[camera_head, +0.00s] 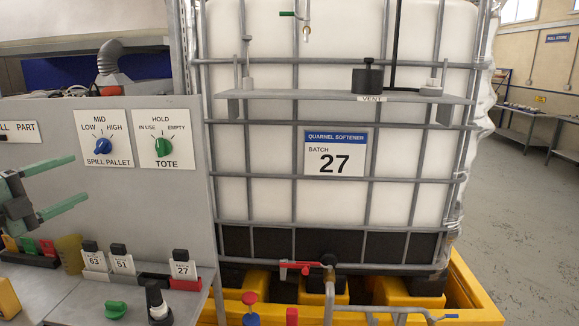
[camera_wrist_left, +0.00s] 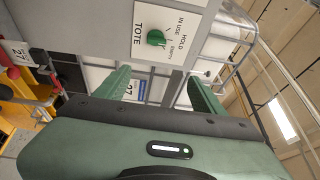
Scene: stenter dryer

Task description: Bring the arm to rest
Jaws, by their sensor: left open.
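My left gripper (camera_head: 81,176) comes in from the left in the head view, with its two green fingers spread and nothing between them. It is in front of the grey panel (camera_head: 200,225), left of the TOTE knob and above the row of tags. In the left wrist view the gripper (camera_wrist_left: 158,80) also shows two green fingers apart, with an empty gap. The green TOTE knob (camera_wrist_left: 156,38) shows above the gap in that view. Most of the left arm is outside the head view. My right gripper is in neither view.
The panel carries a blue SPILL PALLET knob (camera_head: 103,146) and a green TOTE knob (camera_head: 163,147). Numbered tags (camera_head: 95,258) stand on the bench below. A caged white tote (camera_head: 260,100) sits on a yellow pallet (camera_head: 467,292). Floor at the right (camera_head: 530,220) is clear.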

